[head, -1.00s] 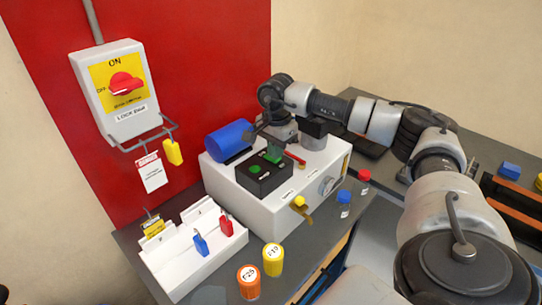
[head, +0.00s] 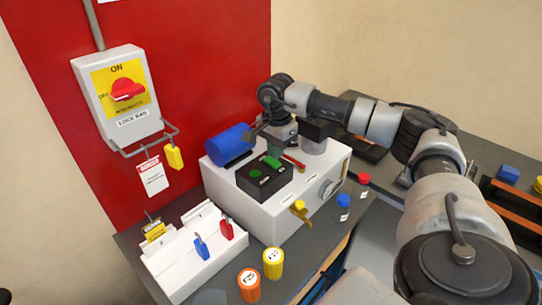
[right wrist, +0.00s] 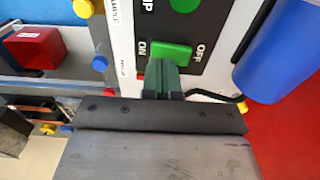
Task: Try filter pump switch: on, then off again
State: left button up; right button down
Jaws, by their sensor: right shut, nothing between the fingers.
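The filter pump switch is a green rocker (head: 272,162) on a black box (head: 251,187) atop the white machine. In the right wrist view the rocker (right wrist: 171,50) lies between the printed words ON, at left, and OFF, at right. Which side is pressed I cannot tell. A round green lamp or button (right wrist: 185,5) sits beside it. My right gripper (head: 276,150) is shut and empty, its dark green fingertips (right wrist: 160,72) right at the rocker, nearer its ON end. I cannot tell whether they touch it. My left gripper is out of view.
A red-handled isolator (head: 128,91) hangs on the red panel. A white rack (head: 176,258) with padlocks and orange and yellow canisters (head: 273,262) stand in front.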

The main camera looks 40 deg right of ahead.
aim_at(276, 163)
jog(key=shift+r+p, duration=1.55)
jog(key=shift+r, duration=0.95)
jog(key=shift+f, duration=0.1)
